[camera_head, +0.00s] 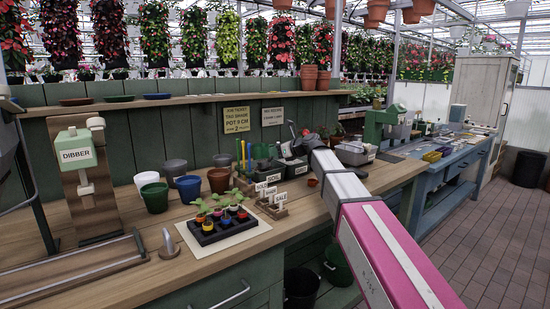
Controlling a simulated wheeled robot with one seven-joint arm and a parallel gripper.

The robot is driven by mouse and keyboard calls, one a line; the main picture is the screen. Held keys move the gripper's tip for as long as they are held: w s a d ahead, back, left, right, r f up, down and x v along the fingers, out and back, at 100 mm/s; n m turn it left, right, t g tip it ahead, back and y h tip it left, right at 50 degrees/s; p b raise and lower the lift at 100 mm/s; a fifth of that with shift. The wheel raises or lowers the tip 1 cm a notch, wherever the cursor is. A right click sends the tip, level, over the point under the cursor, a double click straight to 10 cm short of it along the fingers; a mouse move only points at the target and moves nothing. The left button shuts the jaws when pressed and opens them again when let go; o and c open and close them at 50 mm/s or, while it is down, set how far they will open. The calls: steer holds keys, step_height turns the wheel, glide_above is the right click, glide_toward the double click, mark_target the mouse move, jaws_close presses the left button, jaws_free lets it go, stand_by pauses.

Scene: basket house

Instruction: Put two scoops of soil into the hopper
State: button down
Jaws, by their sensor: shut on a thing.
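My arm reaches from the lower right over the potting bench. My gripper (299,141) is at its far end, small and partly hidden by the arm, above dark bins at the back of the bench. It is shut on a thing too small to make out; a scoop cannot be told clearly. A dark bin (292,166) below it has a white label; its contents are mostly hidden. Signs reading like SOIL (272,178) stand in front. A grey tub (354,152) with a label stands right of my arm. I cannot tell which thing is the hopper.
A seedling tray (222,229) lies on a pale mat at the bench front. Several pots, such as a green pot (154,197), stand behind it. A dibber machine (82,175) is at left. The tiled floor is clear at right.

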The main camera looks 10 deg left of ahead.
mark_target(277, 143)
steer(key=shift+y, duration=0.6)
steer(key=shift+s+d+r, duration=0.1)
steer(key=shift+d+r, duration=0.05)
steer(key=shift+r, duration=1.4)
steer(key=shift+d+r, duration=0.15)
steer(key=shift+r, duration=1.35)
